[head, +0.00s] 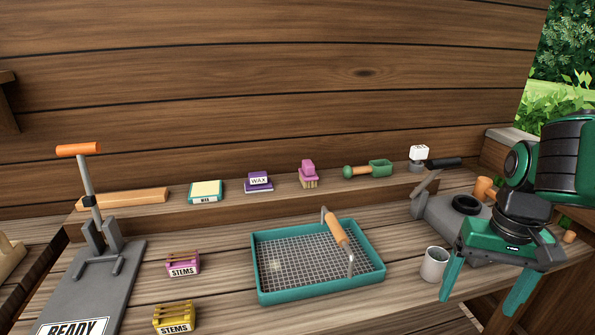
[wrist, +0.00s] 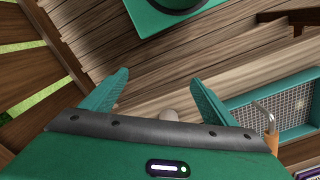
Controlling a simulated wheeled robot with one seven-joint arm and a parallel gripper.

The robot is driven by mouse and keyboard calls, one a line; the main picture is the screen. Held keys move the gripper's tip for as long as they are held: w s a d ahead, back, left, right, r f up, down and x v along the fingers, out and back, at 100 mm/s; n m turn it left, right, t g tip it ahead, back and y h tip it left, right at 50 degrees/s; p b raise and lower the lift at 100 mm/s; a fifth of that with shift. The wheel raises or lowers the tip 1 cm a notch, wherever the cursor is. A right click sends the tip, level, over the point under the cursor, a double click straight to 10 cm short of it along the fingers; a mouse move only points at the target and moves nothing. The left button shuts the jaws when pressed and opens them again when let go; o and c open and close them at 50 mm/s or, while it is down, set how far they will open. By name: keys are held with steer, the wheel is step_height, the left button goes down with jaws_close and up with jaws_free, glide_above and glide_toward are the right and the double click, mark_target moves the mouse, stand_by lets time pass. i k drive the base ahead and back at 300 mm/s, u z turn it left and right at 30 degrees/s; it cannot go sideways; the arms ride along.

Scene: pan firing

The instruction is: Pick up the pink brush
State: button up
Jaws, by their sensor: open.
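The pink brush (head: 308,172) stands on the raised back shelf near its middle, bristles down and pink handle up. My gripper (head: 478,303) is at the right side of the head view, pointing down near the bench's right front, well to the right of the brush and nearer the camera. Its two green fingers are spread apart with nothing between them. In the wrist view the open fingers (wrist: 158,78) show over wooden planks. The brush is not visible in the wrist view.
On the shelf (head: 128,199), a purple wax block (head: 258,182) stands left of the brush and a green scoop (head: 368,170) right of it. A teal mesh tray (head: 262,286) with an upright handle lies in front. A grey cup (head: 434,264) stands beside my gripper.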

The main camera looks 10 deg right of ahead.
mark_target(309, 178)
steer(key=z, duration=2)
steer(key=k, duration=0.85)
steer(key=u, duration=1.6)
steer(key=i, duration=1)
steer(key=u, duration=0.05)
